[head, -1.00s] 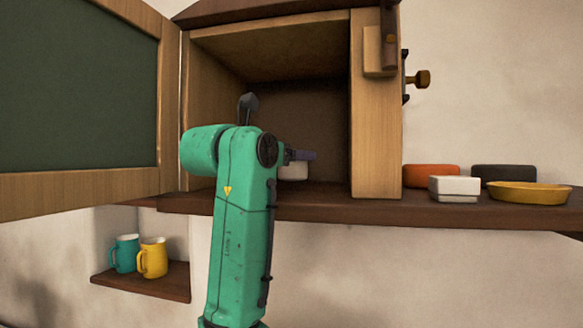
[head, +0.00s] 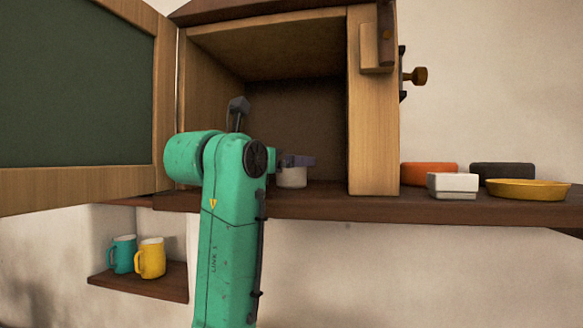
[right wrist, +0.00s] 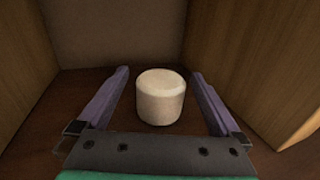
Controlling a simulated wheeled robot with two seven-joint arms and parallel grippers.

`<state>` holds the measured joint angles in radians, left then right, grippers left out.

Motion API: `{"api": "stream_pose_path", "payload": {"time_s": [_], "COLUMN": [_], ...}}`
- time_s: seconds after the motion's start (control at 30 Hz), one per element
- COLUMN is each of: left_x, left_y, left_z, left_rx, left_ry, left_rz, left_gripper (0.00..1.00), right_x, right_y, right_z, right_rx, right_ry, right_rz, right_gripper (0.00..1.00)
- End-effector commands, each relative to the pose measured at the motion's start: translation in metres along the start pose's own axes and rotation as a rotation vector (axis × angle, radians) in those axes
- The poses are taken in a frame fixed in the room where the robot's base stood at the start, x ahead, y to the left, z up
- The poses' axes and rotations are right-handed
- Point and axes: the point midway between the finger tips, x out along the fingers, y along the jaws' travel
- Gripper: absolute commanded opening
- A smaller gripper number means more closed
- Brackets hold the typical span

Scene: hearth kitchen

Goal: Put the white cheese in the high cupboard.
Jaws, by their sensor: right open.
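The white cheese (right wrist: 161,98) is a short upright cylinder standing on the floor of the high cupboard (head: 373,120). It also shows in the head view (head: 292,178), partly hidden behind my right gripper (head: 298,161). In the right wrist view my right gripper (right wrist: 160,84) is open, with one purple finger on each side of the cheese and a gap on both sides. The cupboard door (head: 165,110) stands wide open to the left. My left gripper is not in view.
On the shelf (head: 430,208) right of the cupboard are an orange box (head: 428,173), a white box (head: 452,185), a dark box (head: 503,171) and a yellow dish (head: 528,188). Teal (head: 122,254) and yellow (head: 150,258) mugs stand in a lower niche. The cupboard walls flank my gripper.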

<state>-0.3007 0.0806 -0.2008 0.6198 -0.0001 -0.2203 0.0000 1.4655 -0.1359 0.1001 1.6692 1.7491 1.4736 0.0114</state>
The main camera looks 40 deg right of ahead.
Motion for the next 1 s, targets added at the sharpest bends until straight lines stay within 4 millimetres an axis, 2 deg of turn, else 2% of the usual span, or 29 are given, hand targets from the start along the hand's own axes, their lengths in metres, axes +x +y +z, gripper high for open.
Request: {"api": "stream_pose_path", "payload": {"time_s": [0.03,0.1,0.3,0.4,1.0], "left_x": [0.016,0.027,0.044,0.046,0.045], "left_y": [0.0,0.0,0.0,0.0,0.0], "left_z": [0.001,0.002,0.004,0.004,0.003], "left_rx": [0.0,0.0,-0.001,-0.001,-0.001], "left_ry": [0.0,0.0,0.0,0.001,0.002], "left_rz": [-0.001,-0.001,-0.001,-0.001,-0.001], "left_gripper": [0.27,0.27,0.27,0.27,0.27], "right_x": [-0.014,-0.035,-0.084,-0.097,-0.1], "right_y": [0.001,0.001,0.0,0.0,0.0], "right_z": [-0.009,-0.009,-0.005,-0.004,-0.002], "right_rx": [0.003,0.003,0.002,0.001,0.0], "right_ry": [-0.001,-0.003,-0.001,0.0,0.0], "right_rz": [0.006,0.008,0.004,0.002,0.0], "right_gripper": [1.0,1.0,1.0,1.0,1.0]}}
